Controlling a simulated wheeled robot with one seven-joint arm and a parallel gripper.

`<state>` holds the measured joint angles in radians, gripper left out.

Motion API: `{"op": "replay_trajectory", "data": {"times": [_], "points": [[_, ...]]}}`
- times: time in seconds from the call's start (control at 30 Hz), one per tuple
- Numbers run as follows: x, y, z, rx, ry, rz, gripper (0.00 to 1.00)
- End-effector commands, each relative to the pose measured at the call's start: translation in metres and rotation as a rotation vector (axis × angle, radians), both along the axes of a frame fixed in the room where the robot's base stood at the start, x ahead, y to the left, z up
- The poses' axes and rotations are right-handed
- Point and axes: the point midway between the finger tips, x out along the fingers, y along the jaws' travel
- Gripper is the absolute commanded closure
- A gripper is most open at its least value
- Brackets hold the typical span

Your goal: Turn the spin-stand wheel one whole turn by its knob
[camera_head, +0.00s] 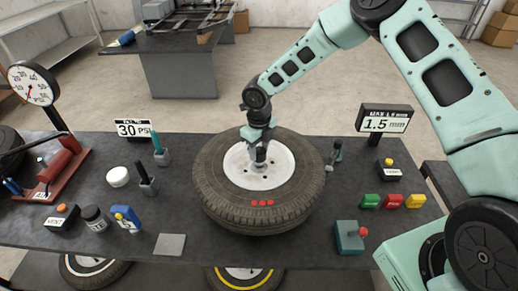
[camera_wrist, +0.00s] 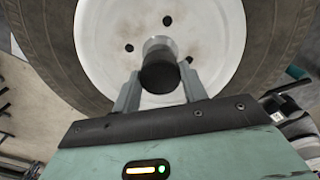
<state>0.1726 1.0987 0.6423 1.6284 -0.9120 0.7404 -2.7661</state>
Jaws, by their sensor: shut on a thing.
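The spin-stand wheel (camera_head: 221,200) is a black tyre on a white rim (camera_head: 283,172), lying flat on the bench. Three red marks (camera_head: 262,203) show on its front side wall. In the wrist view the rim (camera_wrist: 215,40) and tyre (camera_wrist: 45,45) fill the top. My gripper (camera_head: 260,160) reaches down over the rim near the wheel's middle. In the wrist view my gripper (camera_wrist: 159,85) is shut on the dark knob (camera_wrist: 159,72), with one finger on each side. In the head view my gripper mostly hides the knob.
A dial gauge (camera_head: 35,85) and a red pump (camera_head: 58,160) stand at the left. Signs read 30 PSI (camera_head: 133,128) and 1.5 mm (camera_head: 386,120). Coloured blocks (camera_head: 392,200) lie right of the wheel. A teal box with a red knob (camera_head: 348,238) stands at front right.

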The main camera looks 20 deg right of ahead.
Motion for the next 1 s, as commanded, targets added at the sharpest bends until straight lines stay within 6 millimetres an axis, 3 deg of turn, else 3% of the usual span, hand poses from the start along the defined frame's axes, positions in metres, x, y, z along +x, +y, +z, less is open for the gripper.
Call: {"op": "replay_trajectory", "data": {"times": [0.1, 0.13, 0.2, 0.5, 0.63, 0.77, 1.0], "points": [[0.001, 0.000, 0.001, 0.001, -0.003, -0.001, 0.98], [0.001, 0.000, 0.001, 0.001, -0.003, -0.001, 0.52], [0.001, 0.000, 0.001, 0.001, -0.003, -0.001, 0.35], [0.001, 0.000, 0.001, 0.000, -0.001, -0.002, 0.35], [0.002, 0.000, 0.011, 0.001, -0.004, -0.003, 0.35], [0.001, -0.001, 0.033, 0.001, -0.005, -0.004, 0.35], [0.001, -0.001, 0.089, 0.001, -0.007, -0.004, 0.35]]}}
